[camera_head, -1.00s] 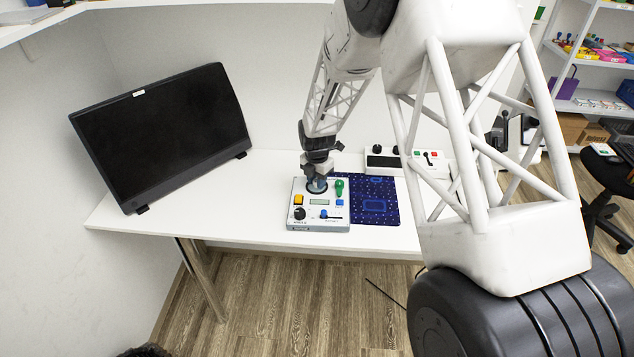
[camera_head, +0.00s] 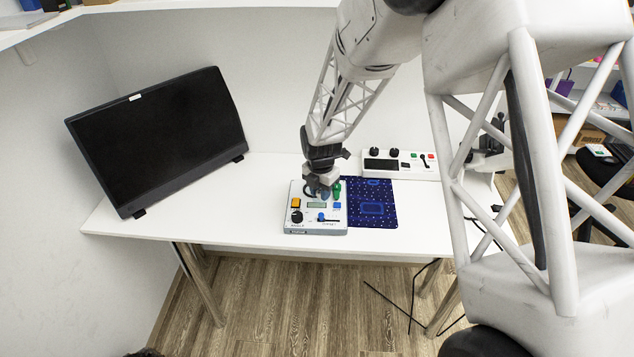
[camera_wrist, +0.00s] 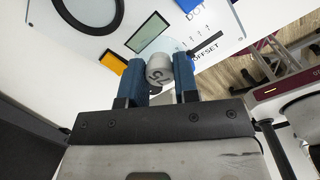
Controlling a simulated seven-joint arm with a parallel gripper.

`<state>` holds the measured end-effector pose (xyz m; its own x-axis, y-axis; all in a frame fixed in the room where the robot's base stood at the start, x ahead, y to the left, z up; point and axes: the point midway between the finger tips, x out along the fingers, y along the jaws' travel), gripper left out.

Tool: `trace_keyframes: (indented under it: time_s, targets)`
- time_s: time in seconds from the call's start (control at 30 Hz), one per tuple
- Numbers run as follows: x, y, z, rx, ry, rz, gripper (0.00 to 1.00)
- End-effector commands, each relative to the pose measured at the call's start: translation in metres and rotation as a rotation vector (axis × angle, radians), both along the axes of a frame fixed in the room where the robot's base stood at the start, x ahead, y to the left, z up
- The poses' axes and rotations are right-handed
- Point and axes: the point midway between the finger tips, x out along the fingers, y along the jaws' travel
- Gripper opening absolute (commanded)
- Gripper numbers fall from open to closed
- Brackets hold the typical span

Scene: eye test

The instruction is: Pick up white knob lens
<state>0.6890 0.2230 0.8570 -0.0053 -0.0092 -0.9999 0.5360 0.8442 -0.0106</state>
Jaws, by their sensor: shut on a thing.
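The white knob lens (camera_wrist: 159,70) is in the wrist view, its pale knob with dark markings between my two blue fingers. A pale, see-through disc shows just beyond the knob. My gripper (camera_wrist: 158,62) is shut on the knob. The lens is too small and covered to make out there. I cannot tell how high it is above the panel.
The panel carries a black ring (camera_wrist: 88,14), a display (camera_wrist: 149,32), a yellow button (camera_wrist: 113,62) and a black knob (camera_head: 297,217). A blue patterned mat (camera_head: 385,212) lies to its right. A white box (camera_head: 412,165) stands behind and a monitor (camera_head: 160,140) at left.

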Motion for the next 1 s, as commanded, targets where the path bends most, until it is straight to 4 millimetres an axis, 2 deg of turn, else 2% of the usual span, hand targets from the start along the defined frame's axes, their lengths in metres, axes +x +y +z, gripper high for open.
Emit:
trace_keyframes:
  time_s: [0.2,0.5,1.0]
  targets:
    - [-0.034,-0.011,0.004,0.000,0.000,0.000,0.06]
    - [-0.063,-0.020,0.006,-0.001,0.001,0.000,0.06]
    - [-0.072,-0.023,0.007,-0.001,0.001,0.000,0.06]
